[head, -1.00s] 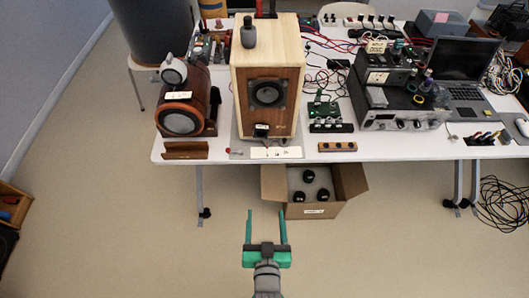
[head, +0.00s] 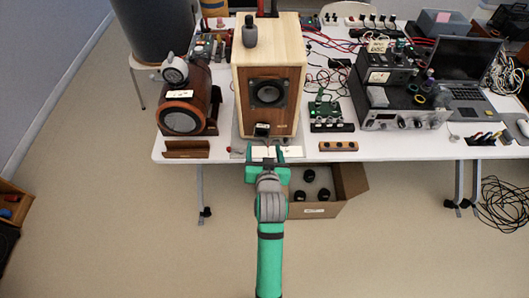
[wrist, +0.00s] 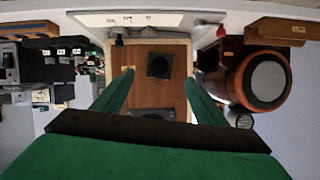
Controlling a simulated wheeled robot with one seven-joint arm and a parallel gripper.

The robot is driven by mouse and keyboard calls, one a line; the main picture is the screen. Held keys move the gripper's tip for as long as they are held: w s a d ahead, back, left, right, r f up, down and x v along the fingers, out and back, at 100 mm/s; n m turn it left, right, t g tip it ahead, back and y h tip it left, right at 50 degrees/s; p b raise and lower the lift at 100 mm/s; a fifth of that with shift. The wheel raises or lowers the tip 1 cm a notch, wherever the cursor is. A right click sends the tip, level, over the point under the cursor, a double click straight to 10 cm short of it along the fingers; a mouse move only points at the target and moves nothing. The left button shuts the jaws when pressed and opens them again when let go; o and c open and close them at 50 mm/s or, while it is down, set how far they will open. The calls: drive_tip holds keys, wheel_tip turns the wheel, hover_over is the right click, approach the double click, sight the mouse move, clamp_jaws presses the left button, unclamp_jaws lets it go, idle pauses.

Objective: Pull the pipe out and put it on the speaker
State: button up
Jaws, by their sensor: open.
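The speaker (head: 290,70) is a wooden box with a brown front, upright near the table's front edge. A black piece, probably the pipe (head: 262,130), is at the lower part of its front below the round driver; how far it sticks out is unclear. In the wrist view, which is upside down, this black piece (wrist: 160,65) lies between the finger lines, on the speaker front (wrist: 142,88). My gripper (head: 265,150) is open and empty, just in front of the speaker and apart from it. A dark grey bottle-shaped object (head: 250,33) stands on the speaker top.
A round wooden device (head: 185,105) stands left of the speaker. A green circuit board (head: 325,108) and an amplifier (head: 395,120) stand to the right. The white table (head: 400,150) has many cables. An open cardboard box (head: 340,205) with black round parts is on the floor below.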

sight(262, 133)
drive_tip(key=x, duration=0.9)
drive_tip(key=shift+w+f, duration=0.1)
drive_tip(key=shift+w, duration=0.15)
drive_tip(key=shift+w, duration=0.1)
drive_tip(key=c, duration=0.4)
drive_tip(key=shift+d, duration=0.2)
drive_tip(key=c, duration=0.7)
drive_tip(key=shift+o, duration=0.8)
drive_tip(key=shift+a, duration=0.15)
drive_tip(key=shift+c, duration=1.4)
drive_tip(key=shift+s+a, duration=0.1)
drive_tip(key=shift+s, duration=0.1)
drive_tip(key=shift+s, duration=0.2)
